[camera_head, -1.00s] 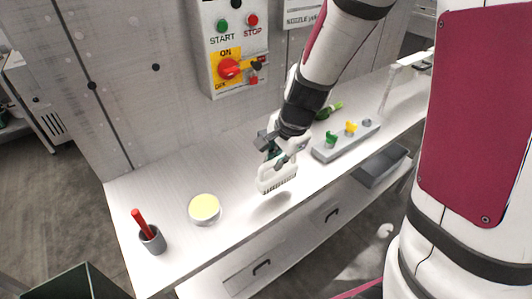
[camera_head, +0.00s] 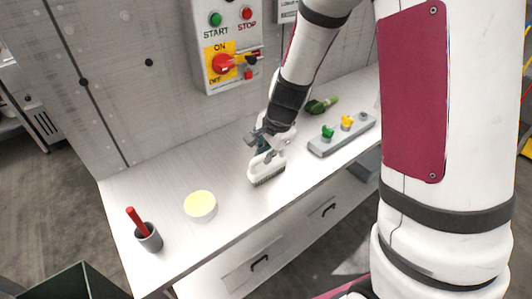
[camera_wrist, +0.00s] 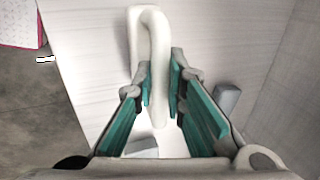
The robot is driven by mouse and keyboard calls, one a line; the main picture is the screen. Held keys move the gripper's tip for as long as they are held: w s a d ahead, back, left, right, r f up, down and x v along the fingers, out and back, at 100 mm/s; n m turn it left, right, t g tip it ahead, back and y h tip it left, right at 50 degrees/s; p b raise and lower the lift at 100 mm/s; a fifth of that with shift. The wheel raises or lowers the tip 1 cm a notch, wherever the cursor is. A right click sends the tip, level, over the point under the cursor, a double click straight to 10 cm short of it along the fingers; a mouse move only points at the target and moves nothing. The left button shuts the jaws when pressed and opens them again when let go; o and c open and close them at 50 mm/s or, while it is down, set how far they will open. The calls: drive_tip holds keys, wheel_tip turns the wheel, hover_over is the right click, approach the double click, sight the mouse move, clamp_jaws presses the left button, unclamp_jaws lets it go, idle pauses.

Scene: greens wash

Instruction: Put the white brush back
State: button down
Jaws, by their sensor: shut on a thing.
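The white brush (camera_head: 268,171) has a loop handle and dark bristles that point down. It is at the middle of the white bench, low over or on the top; I cannot tell if the bristles touch. My gripper (camera_head: 264,150) is shut on its handle from above. In the wrist view the brush's white handle (camera_wrist: 157,60) runs between the two teal finger pads of my gripper (camera_wrist: 161,95). The far ends of the fingers are partly hidden by the brush.
On the bench (camera_head: 190,170), a round pale-yellow-topped dish (camera_head: 200,205) and a grey cup (camera_head: 149,238) with a red-handled tool (camera_head: 137,221) stand left. A grey block with green and yellow knobs (camera_head: 342,136) and a green vegetable (camera_head: 322,104) lie right. A control box (camera_head: 227,45) hangs behind.

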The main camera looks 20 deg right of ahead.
drive_tip(key=c, duration=1.6)
unclamp_jaws()
drive_tip(key=shift+f, duration=0.1)
drive_tip(key=shift+c, duration=0.2)
drive_tip(key=p+v, duration=0.2)
drive_tip(key=v, duration=1)
drive_tip(key=s+r+n, duration=0.4)
drive_tip(key=s, duration=0.3)
drive_tip(key=s+r+n+t, duration=0.1)
drive_tip(key=s+r+n, duration=0.3)
drive_tip(key=s, duration=0.3)
drive_tip(key=s+r+n+h, duration=0.1)
drive_tip(key=s+r+n, duration=0.4)
drive_tip(key=s, duration=0.3)
drive_tip(key=shift+a+n+t, duration=0.15)
drive_tip(key=shift+n+t, duration=0.15)
drive_tip(key=shift+n, duration=0.4)
drive_tip(key=shift+s, duration=0.1)
